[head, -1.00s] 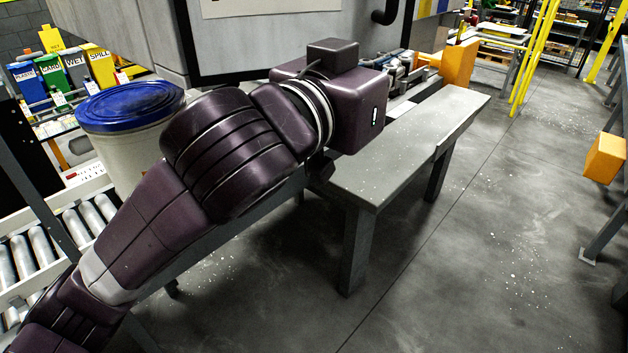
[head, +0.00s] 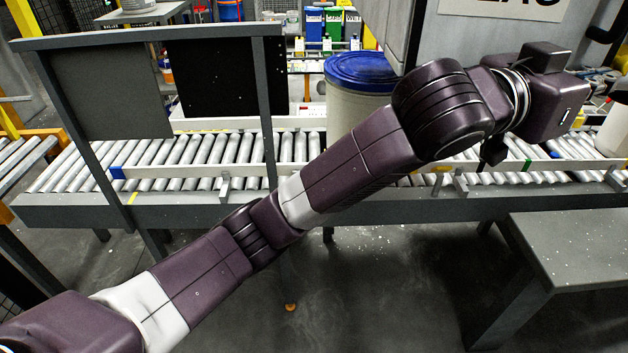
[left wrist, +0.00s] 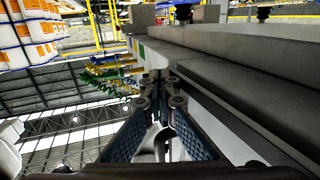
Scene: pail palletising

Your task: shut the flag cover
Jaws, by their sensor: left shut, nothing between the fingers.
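I cannot make out a flag cover in either view. My left arm crosses the head view from lower left to upper right, its wrist in front of the grey machine housing (head: 440,55) and above the conveyor's right part. The fingers are hidden behind the wrist there. In the left wrist view my left gripper (left wrist: 160,85) is shut and empty, its fingers converging beside a long grey ledge (left wrist: 245,85). I cannot tell whether they touch it. My right gripper is in neither view.
A pale pail with a blue lid (head: 361,70) stands behind my left arm. A roller conveyor (head: 180,150) runs across the view, with a grey frame and a black panel (head: 227,78) at left. A grey bench (head: 580,245) stands at lower right; the floor between is open.

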